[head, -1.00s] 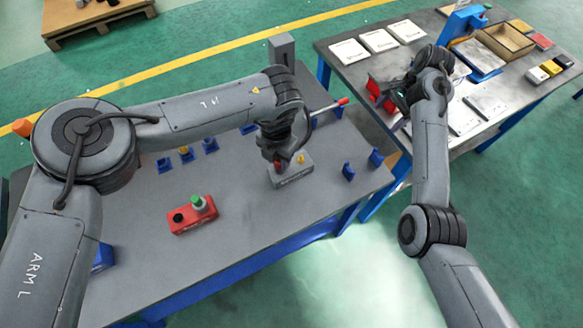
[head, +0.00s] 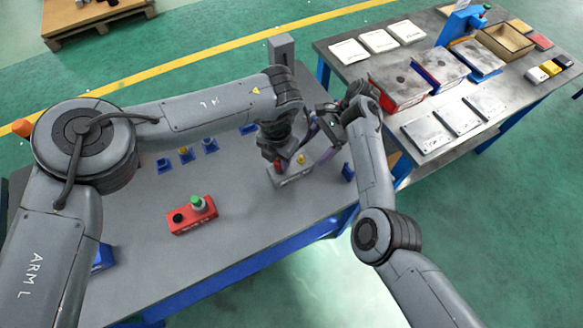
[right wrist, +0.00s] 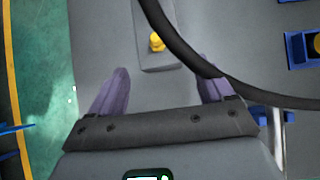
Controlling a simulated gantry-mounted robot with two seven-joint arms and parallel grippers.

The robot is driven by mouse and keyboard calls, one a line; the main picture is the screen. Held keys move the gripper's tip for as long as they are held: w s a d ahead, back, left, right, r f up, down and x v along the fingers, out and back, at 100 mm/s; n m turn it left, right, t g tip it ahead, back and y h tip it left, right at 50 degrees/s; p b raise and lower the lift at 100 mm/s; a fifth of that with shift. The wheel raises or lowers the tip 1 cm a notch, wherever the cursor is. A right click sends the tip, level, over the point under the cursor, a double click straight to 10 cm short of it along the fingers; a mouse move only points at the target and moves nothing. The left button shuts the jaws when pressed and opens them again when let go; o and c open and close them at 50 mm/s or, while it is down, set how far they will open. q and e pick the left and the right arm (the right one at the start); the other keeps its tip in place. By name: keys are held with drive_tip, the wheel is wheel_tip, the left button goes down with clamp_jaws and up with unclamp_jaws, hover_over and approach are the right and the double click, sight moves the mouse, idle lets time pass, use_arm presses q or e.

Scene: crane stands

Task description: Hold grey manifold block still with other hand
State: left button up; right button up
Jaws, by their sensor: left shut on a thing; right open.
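The grey manifold block (head: 291,178) sits on the near bench in the head view. A yellow knob (head: 302,159) and a red knob (head: 278,164) show on its top. My left gripper (head: 280,155) is over the block's left part, shut on the red knob; its fingertips are partly hidden. My right gripper (head: 311,135) is behind the block, close to the left one. In the right wrist view my right gripper (right wrist: 162,90) is open and empty, and the block (right wrist: 150,60) with its yellow knob (right wrist: 157,43) lies ahead of the gap, apart from both fingers.
A red box (head: 192,220) with a green knob and a black knob stands on the near bench, with blue holders (head: 209,144) behind. A dark cable (right wrist: 195,60) crosses the right wrist view. The second table (head: 400,122) holds trays and plates.

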sight(307, 159)
drive_tip(key=shift+x, duration=3.25)
drive_tip(key=c, duration=1)
